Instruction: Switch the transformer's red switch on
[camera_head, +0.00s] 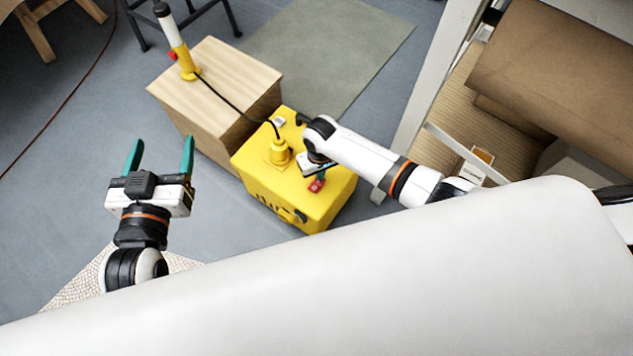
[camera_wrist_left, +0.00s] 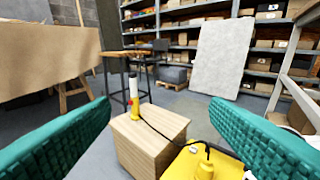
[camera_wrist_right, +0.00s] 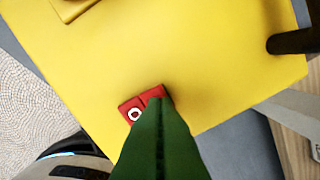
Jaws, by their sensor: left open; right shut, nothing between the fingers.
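The yellow transformer (camera_head: 318,208) stands on the floor in the middle of the head view, with a yellow plug (camera_head: 279,151) on its top. Its red switch (camera_head: 317,185) is on the top face near the front right. In the right wrist view the red switch (camera_wrist_right: 133,111) shows a white ring mark on its left part. My right gripper (camera_wrist_right: 158,102) is shut and empty, its green fingertips over the right part of the switch. Whether they touch it I cannot tell. My left gripper (camera_head: 161,142) is open and empty, in the air left of the transformer.
A wooden box (camera_head: 220,85) stands behind the transformer and carries a yellow-and-white lamp (camera_head: 179,42), whose black cable runs to the plug. A white-framed rack (camera_head: 430,90) with cardboard boxes stands at right.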

